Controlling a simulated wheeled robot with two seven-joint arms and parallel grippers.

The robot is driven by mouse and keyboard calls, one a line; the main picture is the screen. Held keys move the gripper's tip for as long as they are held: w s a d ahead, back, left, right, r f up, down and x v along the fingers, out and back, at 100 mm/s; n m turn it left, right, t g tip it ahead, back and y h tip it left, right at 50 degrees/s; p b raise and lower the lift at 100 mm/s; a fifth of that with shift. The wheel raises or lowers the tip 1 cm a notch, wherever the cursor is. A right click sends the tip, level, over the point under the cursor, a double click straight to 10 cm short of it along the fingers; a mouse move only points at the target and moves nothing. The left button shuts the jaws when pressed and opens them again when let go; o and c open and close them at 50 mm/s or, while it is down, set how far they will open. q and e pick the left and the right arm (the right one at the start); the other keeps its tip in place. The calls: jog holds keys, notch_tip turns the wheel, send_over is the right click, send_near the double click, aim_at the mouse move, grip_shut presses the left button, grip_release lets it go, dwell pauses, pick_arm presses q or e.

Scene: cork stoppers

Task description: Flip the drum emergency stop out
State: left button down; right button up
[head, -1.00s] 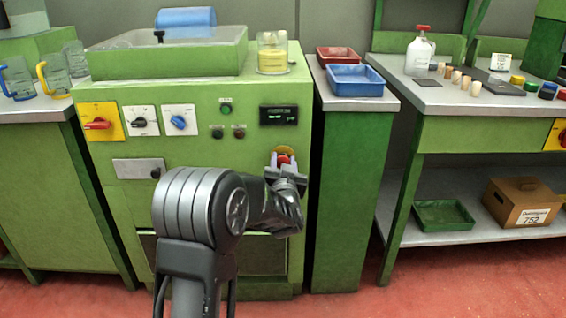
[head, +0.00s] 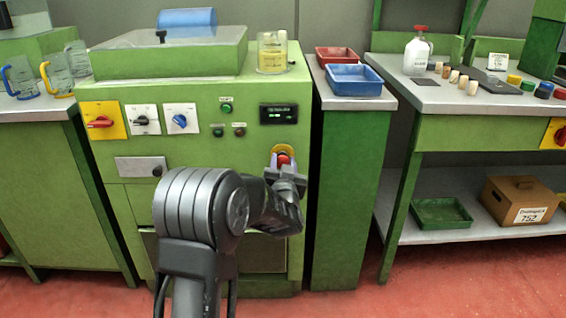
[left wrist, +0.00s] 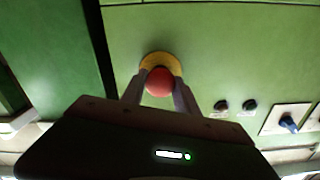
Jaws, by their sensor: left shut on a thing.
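The drum emergency stop is a red mushroom button (head: 284,161) on a yellow round plate (head: 284,150), low on the right of the green machine's front. It also shows in the left wrist view as a red button (left wrist: 159,82) before its yellow plate (left wrist: 160,60). My left gripper (head: 284,165) is at the button, with one finger on each side of it. In the left wrist view the left gripper's fingers (left wrist: 159,92) are closed on the red button. The gripper body hides the lower part of the plate. My right gripper is not in view.
The machine front (head: 215,150) carries a red rotary switch on yellow (head: 100,122), two more knobs, small green and dark buttons and a display (head: 278,114). A green cabinet with a blue tray (head: 354,80) stands close at the right. A bench (head: 450,97) holds cork stoppers.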

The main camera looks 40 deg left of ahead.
pick_arm(q)
jog(key=c, duration=0.9)
grip_release()
jog(key=p+v, duration=0.1)
jog(key=v, duration=0.6)
jog(key=shift+s+d+p, duration=0.25)
jog(key=shift+s+p, duration=0.05)
jog(key=shift+p, duration=0.1)
